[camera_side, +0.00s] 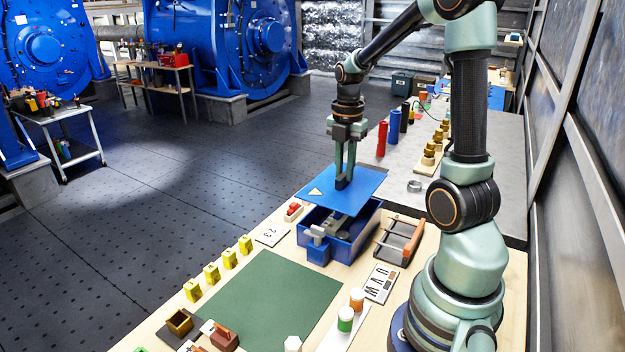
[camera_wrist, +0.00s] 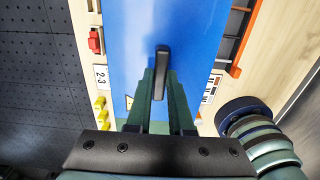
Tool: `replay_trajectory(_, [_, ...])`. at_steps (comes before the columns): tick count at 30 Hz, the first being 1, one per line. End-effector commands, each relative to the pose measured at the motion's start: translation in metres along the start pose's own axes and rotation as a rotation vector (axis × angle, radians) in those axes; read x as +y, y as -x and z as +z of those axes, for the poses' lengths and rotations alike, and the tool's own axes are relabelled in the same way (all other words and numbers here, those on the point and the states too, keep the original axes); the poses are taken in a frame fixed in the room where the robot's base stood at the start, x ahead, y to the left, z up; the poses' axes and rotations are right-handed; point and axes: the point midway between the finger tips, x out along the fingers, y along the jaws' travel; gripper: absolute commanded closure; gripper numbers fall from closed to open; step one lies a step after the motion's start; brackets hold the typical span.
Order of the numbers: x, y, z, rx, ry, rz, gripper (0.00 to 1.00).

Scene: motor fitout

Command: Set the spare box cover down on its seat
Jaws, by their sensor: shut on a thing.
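The spare box cover (camera_side: 336,188) is a flat blue plate with a yellow warning triangle and a dark handle. My gripper (camera_side: 344,184) is shut on the handle and holds the cover above the open blue box (camera_side: 352,246). In the wrist view the cover (camera_wrist: 190,50) fills the middle, with its dark handle between the fingertips of my gripper (camera_wrist: 160,92). The cover hides part of the box's far rim. A grey fitting (camera_side: 325,230) shows inside the box below the cover. The cover looks apart from the rim, but the exact gap is hard to tell.
A rack with an orange bar (camera_side: 403,240) stands right of the box. A red switch (camera_side: 292,211) and a "2-3" card (camera_side: 271,235) lie left of it. Several yellow pieces (camera_side: 229,259) line the table's left edge. The green mat (camera_side: 265,305) is clear.

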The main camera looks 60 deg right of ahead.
Motion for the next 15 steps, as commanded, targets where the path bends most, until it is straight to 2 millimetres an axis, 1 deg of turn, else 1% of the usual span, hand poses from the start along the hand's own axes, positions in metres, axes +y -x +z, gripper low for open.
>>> replay_trajectory(5, [0.000,-0.009,0.000,0.000,0.000,-0.001,1.00])
replay_trajectory(15, [0.000,-0.038,0.000,0.001,0.000,-0.001,1.00])
